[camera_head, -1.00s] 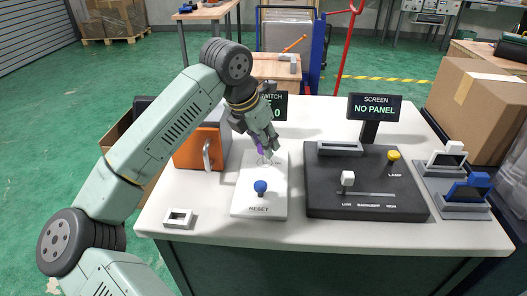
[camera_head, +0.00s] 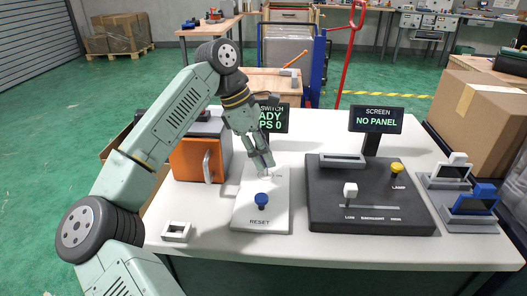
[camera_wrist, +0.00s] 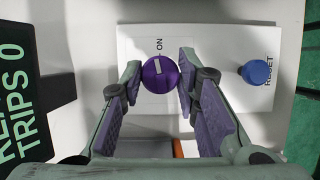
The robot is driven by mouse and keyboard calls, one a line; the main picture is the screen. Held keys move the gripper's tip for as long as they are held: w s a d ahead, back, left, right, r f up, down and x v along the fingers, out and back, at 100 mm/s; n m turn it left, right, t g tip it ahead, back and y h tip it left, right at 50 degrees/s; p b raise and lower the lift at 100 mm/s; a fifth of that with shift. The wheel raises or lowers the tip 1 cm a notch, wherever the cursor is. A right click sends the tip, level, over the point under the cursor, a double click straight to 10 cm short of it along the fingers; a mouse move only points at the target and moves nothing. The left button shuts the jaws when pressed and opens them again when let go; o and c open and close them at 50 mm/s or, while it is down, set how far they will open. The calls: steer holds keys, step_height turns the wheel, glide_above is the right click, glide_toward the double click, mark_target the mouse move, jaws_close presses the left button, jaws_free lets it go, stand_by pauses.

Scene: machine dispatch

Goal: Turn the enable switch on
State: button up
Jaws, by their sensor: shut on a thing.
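The enable switch is a round purple knob (camera_wrist: 160,74) with a short white mark, on a white panel (camera_head: 246,212). In the wrist view "ON" is printed beside the knob. My gripper (camera_wrist: 160,78) has one finger on each side of the knob and is shut on it. In the head view my gripper (camera_head: 265,165) reaches down to the panel's far part and hides the knob. A blue RESET button (camera_head: 262,200) stands nearer on the same panel. The switch display (camera_head: 273,119) is partly hidden; "ADY" and "PS 0" show, and the wrist view shows "TRIPS 0".
An orange box with a handle (camera_head: 193,161) stands left of the panel. A small white frame (camera_head: 177,232) lies at the table's front left. A dark console (camera_head: 325,215) with a slider and yellow lamp knob is to the right, below a "NO PANEL" screen (camera_head: 376,119).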

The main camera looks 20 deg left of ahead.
steer(key=shift+w+m+g, duration=0.1)
steer(key=shift+m+g, duration=0.3)
steer(key=shift+m, duration=0.7)
steer(key=o, duration=1.2)
steer(key=shift+c, duration=0.2)
steer(key=v, duration=1.2)
